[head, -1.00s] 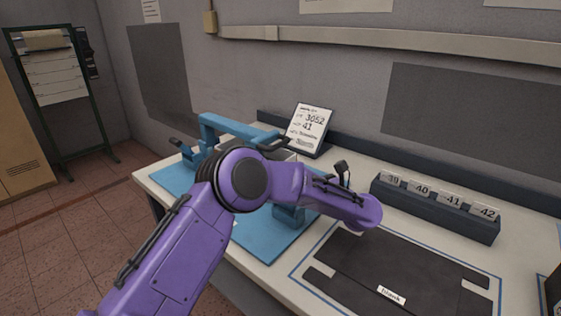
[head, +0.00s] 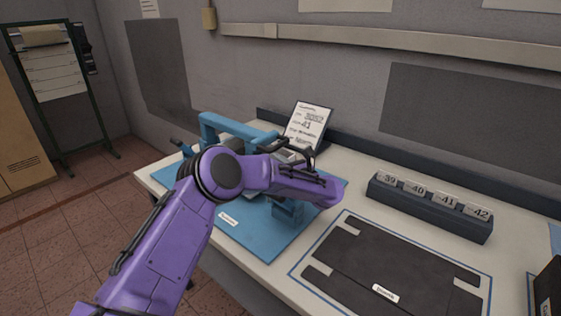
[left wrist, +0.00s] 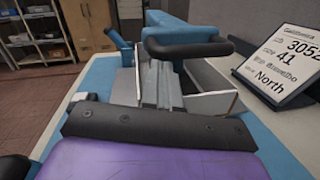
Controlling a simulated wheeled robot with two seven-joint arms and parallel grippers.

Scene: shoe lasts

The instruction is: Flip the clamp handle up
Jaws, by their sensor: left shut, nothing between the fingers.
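The clamp's black padded handle (left wrist: 185,45) lies roughly level across the left wrist view, joined to the blue clamp frame. The blue clamp frame (head: 235,128) also shows in the head view, at the back of the blue base plate (head: 240,222). My left gripper (left wrist: 163,72) is shut and empty. Its grey fingers reach forward to just below the handle in the picture. I cannot tell whether they touch it. My right gripper is not in view.
A card on a stand (head: 308,127) is behind the fixture, close on the right. A dark rack of numbered tabs (head: 430,208) and a black mat (head: 390,268) lie further right. A pale open box (left wrist: 215,95) sits beside the fingers.

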